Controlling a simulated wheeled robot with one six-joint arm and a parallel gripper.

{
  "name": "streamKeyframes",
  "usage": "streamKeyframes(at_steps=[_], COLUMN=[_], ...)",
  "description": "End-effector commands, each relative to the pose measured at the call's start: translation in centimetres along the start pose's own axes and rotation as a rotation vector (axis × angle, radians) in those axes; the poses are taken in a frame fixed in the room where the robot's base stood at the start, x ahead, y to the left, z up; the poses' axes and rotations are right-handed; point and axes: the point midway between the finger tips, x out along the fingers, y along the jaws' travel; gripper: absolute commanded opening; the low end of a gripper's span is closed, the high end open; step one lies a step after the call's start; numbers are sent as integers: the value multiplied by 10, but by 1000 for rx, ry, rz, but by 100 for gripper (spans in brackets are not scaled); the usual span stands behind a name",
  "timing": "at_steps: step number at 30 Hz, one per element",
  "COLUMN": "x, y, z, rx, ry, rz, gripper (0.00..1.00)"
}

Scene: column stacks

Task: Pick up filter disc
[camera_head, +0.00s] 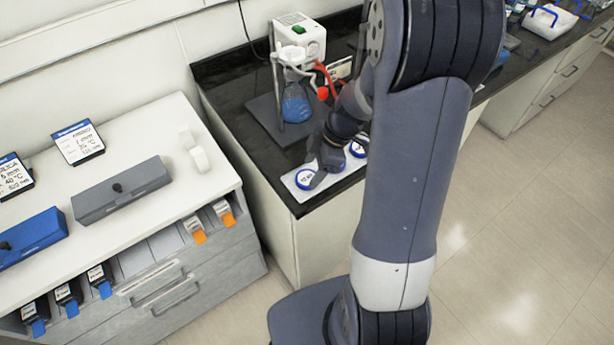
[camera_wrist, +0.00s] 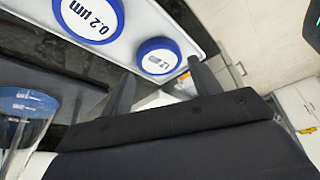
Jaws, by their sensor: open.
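Two white filter discs with blue rims lie on a white tray (camera_head: 340,180) at the front corner of the black bench. The nearer disc (camera_head: 306,179) is beside my gripper (camera_head: 321,174); the other disc (camera_head: 357,149) is farther back to the right. In the wrist view, one disc (camera_wrist: 92,18) reads 0.2 µm, and the smaller-looking disc (camera_wrist: 158,57) has a label too small to read surely. My gripper (camera_wrist: 163,82) is open and empty. Its two fingers point toward the second disc, one on each side of it. Whether they touch it I cannot tell.
A flask of blue liquid (camera_head: 296,104) stands close behind the tray, below a white device (camera_head: 299,38) with a red-tipped hose. A lower white cabinet (camera_head: 130,205) with boxes stands left. The floor (camera_head: 520,200) at right is clear.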

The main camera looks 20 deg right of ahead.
Motion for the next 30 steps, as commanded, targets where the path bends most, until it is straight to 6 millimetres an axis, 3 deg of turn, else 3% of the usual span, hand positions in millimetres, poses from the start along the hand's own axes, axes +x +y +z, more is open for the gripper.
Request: streamKeyframes(at_steps=[6,15,25,30], x=[24,28,28,28], y=[-1,0,0,0], z=[0,0,0,0], rx=[-1,-1,-1,-1], ry=[0,-1,-1,-1], rz=[-3,0,0,0], gripper=[59,59,32,31])
